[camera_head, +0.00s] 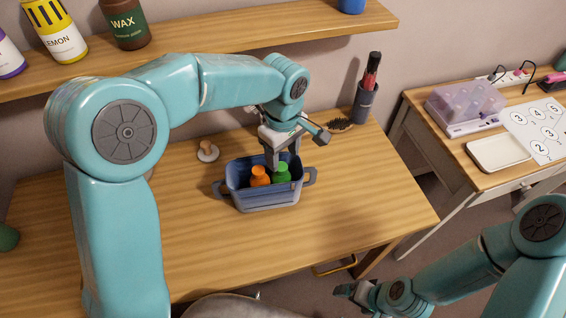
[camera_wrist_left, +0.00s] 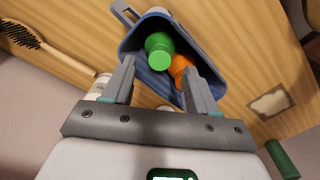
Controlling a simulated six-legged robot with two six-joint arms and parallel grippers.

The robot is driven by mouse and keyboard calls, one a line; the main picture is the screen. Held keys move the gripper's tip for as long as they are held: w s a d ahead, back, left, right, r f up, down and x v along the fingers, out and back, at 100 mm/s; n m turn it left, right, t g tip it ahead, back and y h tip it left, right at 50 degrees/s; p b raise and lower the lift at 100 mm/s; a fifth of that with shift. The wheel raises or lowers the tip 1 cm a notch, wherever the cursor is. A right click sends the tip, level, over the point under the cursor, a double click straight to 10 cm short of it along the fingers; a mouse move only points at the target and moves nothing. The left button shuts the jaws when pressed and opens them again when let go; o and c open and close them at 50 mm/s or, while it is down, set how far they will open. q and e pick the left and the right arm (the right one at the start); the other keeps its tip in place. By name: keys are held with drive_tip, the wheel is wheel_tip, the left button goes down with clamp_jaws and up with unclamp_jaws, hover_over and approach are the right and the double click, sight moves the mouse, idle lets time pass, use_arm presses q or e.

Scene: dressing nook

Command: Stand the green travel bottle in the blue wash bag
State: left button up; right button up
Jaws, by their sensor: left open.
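The blue wash bag (camera_head: 268,201) stands open on the wooden table, with a handle at each side. The green travel bottle (camera_head: 282,174) is inside it at the right, looking upright, cap up; its lower part is hidden by the bag wall. In the left wrist view the green bottle (camera_wrist_left: 160,50) is beside an orange bottle (camera_wrist_left: 181,69), also in the bag. My left gripper (camera_head: 282,160) is open above the bag, its fingers apart and not visibly touching the green bottle. My right gripper (camera_head: 352,290) is low at the right, empty-looking; its jaws are unclear.
A small wooden-knobbed object (camera_head: 208,150) is left of the bag. The table front is clear. A shelf with bottles runs above.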

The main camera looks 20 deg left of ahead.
use_arm(q)
wheel_tip(320, 180, up, 7)
drive_tip(key=shift+f, duration=0.15)
idle(0.4)
